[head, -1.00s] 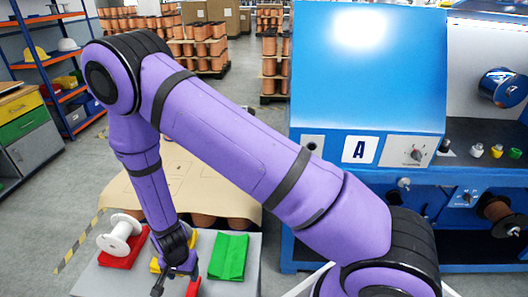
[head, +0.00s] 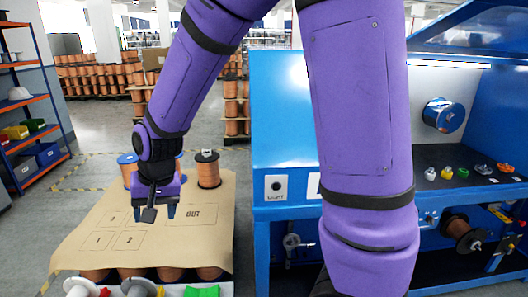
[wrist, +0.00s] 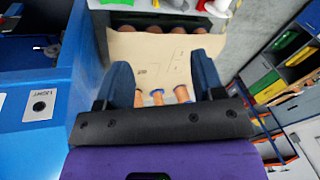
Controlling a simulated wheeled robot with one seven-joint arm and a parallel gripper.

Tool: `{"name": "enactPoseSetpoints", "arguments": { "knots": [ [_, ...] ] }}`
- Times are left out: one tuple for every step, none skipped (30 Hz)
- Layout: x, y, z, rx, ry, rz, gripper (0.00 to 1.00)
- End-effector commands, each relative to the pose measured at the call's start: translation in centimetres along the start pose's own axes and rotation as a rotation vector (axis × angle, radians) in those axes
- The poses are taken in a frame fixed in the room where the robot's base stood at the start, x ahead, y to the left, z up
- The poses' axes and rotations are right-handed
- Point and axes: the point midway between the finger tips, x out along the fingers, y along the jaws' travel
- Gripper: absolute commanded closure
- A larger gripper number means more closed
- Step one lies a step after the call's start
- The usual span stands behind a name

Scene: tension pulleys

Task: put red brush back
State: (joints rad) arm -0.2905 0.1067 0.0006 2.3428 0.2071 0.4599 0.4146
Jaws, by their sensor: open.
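My gripper (head: 155,212) hangs fingers down above the brown sheet (head: 214,238) on the stack of copper spools. It is open. In the wrist view, its two dark blue fingers (wrist: 163,62) stand wide apart with nothing held between them; the sheet (wrist: 125,45) and several spools show beyond. I cannot make out a red brush in any current view. A small red patch (head: 104,292) shows at the bottom edge of the head view, too cut off to identify.
A copper spool with dark flanges (head: 207,171) stands on the sheet right of my gripper, and a blue-flanged spool (head: 127,161) stands behind it. The blue machine (head: 283,130) stands at right.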

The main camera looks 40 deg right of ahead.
Motion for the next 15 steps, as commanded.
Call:
{"name": "enactPoseSetpoints", "arguments": {
  "knots": [
    [-2.1, 0.8, 0.1, -0.016, 0.021, -0.008, 0.38],
    [-3.2, 1.2, 0.2, -0.029, 0.030, -0.009, 0.38],
    [-4.5, 1.8, 0.4, -0.046, 0.041, -0.011, 0.38],
    [-5.5, 2.3, 0.6, -0.057, 0.050, -0.011, 0.38],
    [-6.5, 2.8, 0.8, -0.069, 0.058, -0.011, 0.38],
    [-7.8, 3.4, 1.1, -0.086, 0.071, -0.011, 0.38],
    [-8.7, 3.9, 1.4, -0.097, 0.080, -0.010, 0.38],
    [-9.6, 4.4, 1.7, -0.109, 0.089, -0.009, 0.38],
    [-10.7, 5.1, 2.2, -0.125, 0.100, -0.007, 0.38],
    [-11.6, 5.6, 2.5, -0.136, 0.111, -0.005, 0.38],
    [-12.4, 6.1, 2.9, -0.148, 0.120, -0.002, 0.38],
    [-13.5, 6.8, 3.4, -0.163, 0.133, 0.002, 0.38],
    [-14.3, 7.3, 3.9, -0.173, 0.142, 0.005, 0.38],
    [-15.0, 7.8, 4.3, -0.185, 0.152, 0.009, 0.38],
    [-16.0, 8.5, 5.0, -0.200, 0.164, 0.016, 0.38]
  ]
}}
